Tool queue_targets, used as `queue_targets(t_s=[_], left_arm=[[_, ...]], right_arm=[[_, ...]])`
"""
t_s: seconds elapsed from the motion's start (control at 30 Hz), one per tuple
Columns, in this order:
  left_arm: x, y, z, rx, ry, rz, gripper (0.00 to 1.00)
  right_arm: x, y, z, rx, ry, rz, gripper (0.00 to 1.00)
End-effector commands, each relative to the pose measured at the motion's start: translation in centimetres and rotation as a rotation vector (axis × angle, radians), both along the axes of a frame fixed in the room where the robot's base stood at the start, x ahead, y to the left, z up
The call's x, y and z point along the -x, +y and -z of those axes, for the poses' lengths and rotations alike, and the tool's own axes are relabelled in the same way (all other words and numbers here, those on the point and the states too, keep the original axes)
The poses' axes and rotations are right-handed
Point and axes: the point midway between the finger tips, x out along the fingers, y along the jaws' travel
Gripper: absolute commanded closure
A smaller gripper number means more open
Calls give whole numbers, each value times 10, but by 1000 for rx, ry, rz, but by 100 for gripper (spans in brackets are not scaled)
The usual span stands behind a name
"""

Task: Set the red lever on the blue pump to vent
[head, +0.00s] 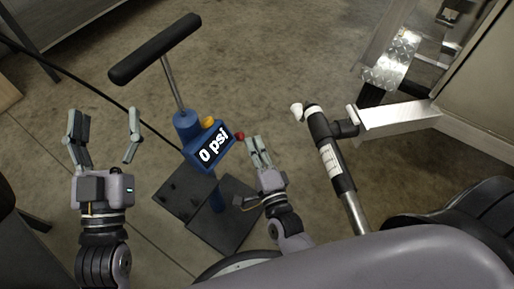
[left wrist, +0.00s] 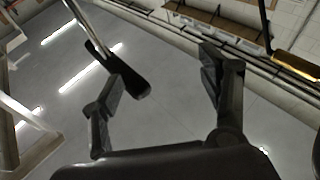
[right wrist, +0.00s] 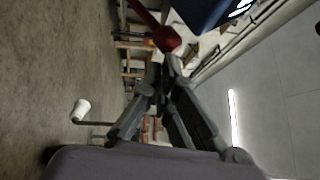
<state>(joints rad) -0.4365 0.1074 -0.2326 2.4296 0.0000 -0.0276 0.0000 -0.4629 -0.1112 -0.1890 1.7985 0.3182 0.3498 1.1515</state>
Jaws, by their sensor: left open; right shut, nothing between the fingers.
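The blue pump (head: 187,127) stands on a dark base plate (head: 233,217), with a black T-handle (head: 155,49) raised above it. Its display reads 0 psi. The red lever (head: 240,136) shows as a small red knob at the right of the display; in the right wrist view the red knob (right wrist: 167,39) and its stem lie just beyond my fingertips. My right gripper (head: 256,141) is shut and empty, its tips close beside the red knob; whether they touch I cannot tell. My left gripper (head: 102,118) is open and empty, left of the pump. The T-handle also shows in the left wrist view (left wrist: 129,78).
A yellow knob (head: 208,122) sits on top of the pump. A trailer jack (head: 328,150) with a white-tipped crank and an aluminium beam (head: 400,115) stand to the right. A black hose (head: 75,80) runs in from the left. Bare floor lies behind the pump.

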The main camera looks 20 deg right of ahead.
Motion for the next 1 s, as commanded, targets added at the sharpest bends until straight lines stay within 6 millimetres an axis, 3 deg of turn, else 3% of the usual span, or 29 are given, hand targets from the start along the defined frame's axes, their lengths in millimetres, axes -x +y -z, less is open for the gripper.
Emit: queue_targets(t_s=[0.27, 0.6, 0.8, 1.0], left_arm=[[-10, 7, 61, -93, 349, -21, 31], [13, 24, 137, -194, 759, -46, 31], [26, 30, 158, -222, 877, -53, 31], [27, 30, 160, -224, 886, -54, 31]], right_arm=[[0, 0, -9, 14, 21, -1, 100], [-4, 3, -18, 21, 28, -1, 100], [-6, 5, -20, 22, 28, -1, 100], [-6, 5, -19, 22, 28, -1, 100]])
